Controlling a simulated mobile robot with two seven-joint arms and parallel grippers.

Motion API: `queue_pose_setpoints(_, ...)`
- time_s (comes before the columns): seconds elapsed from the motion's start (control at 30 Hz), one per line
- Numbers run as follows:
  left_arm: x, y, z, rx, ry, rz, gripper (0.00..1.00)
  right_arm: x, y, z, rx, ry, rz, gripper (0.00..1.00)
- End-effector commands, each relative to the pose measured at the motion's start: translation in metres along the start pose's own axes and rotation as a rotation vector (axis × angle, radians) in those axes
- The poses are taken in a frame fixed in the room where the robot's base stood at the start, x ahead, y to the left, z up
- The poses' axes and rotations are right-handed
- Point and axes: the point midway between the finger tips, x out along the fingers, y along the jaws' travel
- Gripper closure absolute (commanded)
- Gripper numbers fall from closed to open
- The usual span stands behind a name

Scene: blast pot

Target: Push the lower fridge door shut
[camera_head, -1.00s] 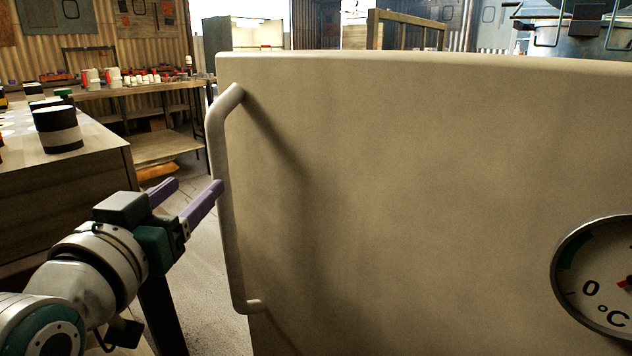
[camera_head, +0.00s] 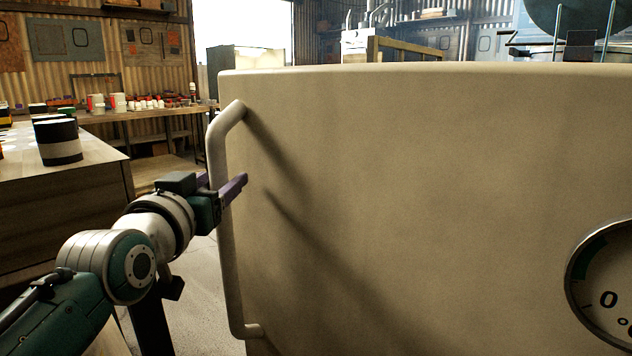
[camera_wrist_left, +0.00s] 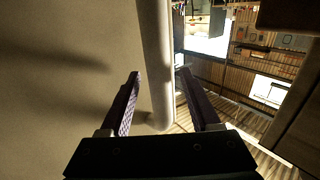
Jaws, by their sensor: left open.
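The lower fridge door is a large cream panel (camera_head: 400,200) that fills most of the head view and the left side of the wrist view (camera_wrist_left: 60,110). Its pale tubular handle (camera_head: 217,150) runs upright along the panel's left edge. My left gripper (camera_head: 224,181) is open at the middle of the handle, one purple finger on each side of it. In the wrist view the handle (camera_wrist_left: 156,50) passes between the open fingers (camera_wrist_left: 159,75); I cannot tell whether they touch it. The fridge body is hidden behind the panel. My right gripper is out of view.
A round temperature dial (camera_head: 606,285) sits on the panel at the right. A workbench (camera_head: 95,158) with black-and-white cans (camera_head: 58,142) stands at the left, close to my left arm. Bare floor (camera_head: 195,285) shows between the bench and the panel.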

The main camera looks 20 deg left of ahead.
Motion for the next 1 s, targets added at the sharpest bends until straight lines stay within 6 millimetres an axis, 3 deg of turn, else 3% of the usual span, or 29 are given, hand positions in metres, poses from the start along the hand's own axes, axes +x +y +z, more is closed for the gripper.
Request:
queue_pose_setpoints(0.47, 0.0077, -0.0001, -0.0003, 0.000, 0.000, 0.000, 0.37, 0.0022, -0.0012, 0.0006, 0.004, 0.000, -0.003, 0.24)
queue_pose_setpoints(1.0, 0.0075, -0.0001, -0.0003, -0.001, 0.000, 0.000, 0.98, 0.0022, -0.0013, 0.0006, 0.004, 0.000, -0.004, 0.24)
